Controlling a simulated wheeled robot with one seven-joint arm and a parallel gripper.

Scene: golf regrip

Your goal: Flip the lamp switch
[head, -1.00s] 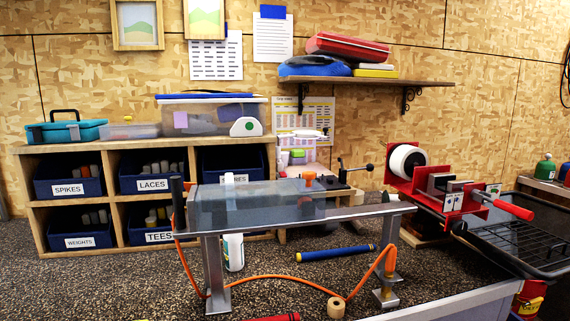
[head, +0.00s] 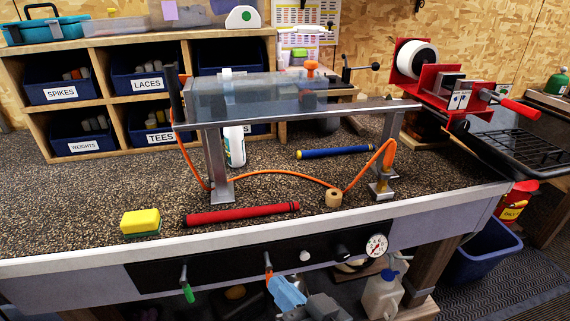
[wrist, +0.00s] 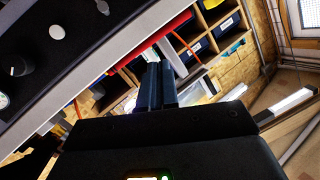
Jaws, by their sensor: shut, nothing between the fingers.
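A black control panel (head: 225,268) runs along the bench's front face. I see no label telling which is the lamp switch. In the wrist view the shut fingers (wrist: 158,72) point past the panel (wrist: 60,60), where the white knob (wrist: 57,32) shows.
On the bench lie a yellow sponge (head: 140,222), a red grip (head: 242,214) and a blue grip (head: 334,152). A white jug (head: 383,294) is below the bench; a blue bin (head: 482,250) stands at right.

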